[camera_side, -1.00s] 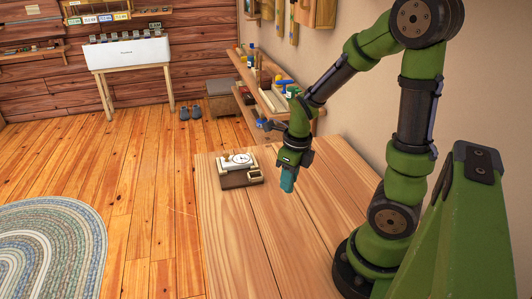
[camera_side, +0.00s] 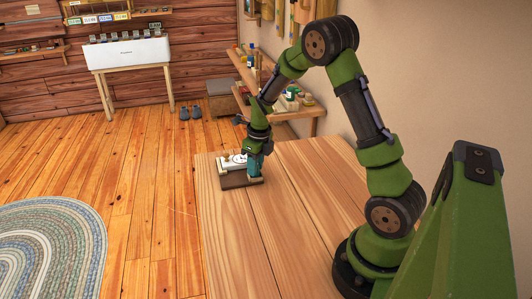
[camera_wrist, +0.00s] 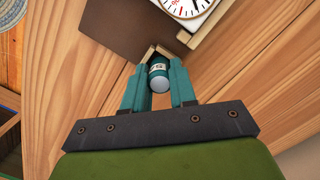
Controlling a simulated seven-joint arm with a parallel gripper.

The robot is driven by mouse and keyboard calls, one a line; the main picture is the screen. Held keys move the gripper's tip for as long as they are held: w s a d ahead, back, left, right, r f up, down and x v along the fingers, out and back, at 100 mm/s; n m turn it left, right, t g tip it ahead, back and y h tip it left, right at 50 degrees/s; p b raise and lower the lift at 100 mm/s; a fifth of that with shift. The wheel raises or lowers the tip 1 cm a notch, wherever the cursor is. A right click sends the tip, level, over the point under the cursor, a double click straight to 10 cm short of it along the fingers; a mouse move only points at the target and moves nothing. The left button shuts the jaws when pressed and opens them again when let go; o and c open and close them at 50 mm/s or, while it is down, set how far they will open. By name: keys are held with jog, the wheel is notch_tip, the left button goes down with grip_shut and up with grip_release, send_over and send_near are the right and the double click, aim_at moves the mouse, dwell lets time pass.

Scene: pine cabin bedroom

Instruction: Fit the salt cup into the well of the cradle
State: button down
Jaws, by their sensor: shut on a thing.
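The salt cup (camera_wrist: 159,75) is a small teal cylinder with a pale label and a light blue-grey end, held between the teal fingers of my gripper (camera_wrist: 158,84). In the side view my gripper (camera_side: 254,172) is low at the right part of the cradle and hides the cup. The cradle (camera_side: 240,181) has a dark brown base with cream parts and a white dial; its base also shows in the wrist view (camera_wrist: 125,28). Cream edges of a corner show just beyond the cup. The cup and fingers cover the well, so I cannot tell whether the cup is inside it.
The cradle stands on a plank-topped wooden table (camera_side: 225,240), whose near surface is clear. A wall shelf (camera_side: 298,112) with bottles and small things is close behind my arm. A patterned rug (camera_side: 50,250) lies on the floor at left.

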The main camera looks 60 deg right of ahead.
jog(key=shift+f, duration=0.25)
jog(key=shift+f, duration=0.1)
jog(key=c, duration=0.9)
grip_release()
